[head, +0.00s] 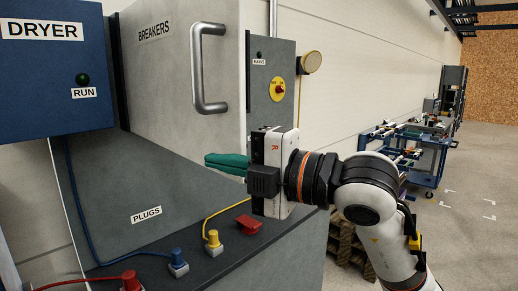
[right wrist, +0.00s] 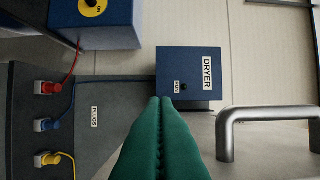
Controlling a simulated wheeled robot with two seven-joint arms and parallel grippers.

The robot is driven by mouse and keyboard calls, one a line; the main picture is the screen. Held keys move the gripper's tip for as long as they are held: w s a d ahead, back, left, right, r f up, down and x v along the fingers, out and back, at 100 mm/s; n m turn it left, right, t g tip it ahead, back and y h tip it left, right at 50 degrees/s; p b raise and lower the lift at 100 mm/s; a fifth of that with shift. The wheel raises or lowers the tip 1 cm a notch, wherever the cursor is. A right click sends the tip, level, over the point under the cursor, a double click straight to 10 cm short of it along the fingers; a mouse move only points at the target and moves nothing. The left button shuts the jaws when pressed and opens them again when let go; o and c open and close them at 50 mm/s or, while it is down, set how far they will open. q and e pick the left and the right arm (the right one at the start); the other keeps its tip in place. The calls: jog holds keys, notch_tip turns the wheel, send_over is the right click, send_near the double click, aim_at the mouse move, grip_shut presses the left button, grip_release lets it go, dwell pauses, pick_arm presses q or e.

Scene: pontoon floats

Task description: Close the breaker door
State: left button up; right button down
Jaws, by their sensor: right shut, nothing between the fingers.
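The breaker door (head: 165,75) is a pale grey panel marked BREAKERS, with a metal bar handle (head: 197,70) near its right edge. In the head view the door stands out from the grey cabinet; I cannot tell its exact angle. My right gripper (head: 208,160) has green fingers and is shut and empty. It is below the handle, at the door's lower right corner in the picture; contact cannot be told. In the right wrist view the closed fingers (right wrist: 166,100) point toward the DRYER box, with the handle (right wrist: 226,135) to their right. My left gripper is not in view.
The blue DRYER box (head: 45,75) is at the left. Red, blue and yellow plugs (head: 213,240) with cables stand on the ledge below, beside a red block (head: 249,224). The MAINS box (head: 270,75) is behind the door. A blue cart (head: 425,155) stands farther back on open floor.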

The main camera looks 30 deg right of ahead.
jog(key=d, duration=0.1)
jog(key=w+d, duration=0.1)
jog(key=d+p, duration=0.1)
jog(key=shift+w+d, duration=0.25)
jog(key=shift+w, duration=0.15)
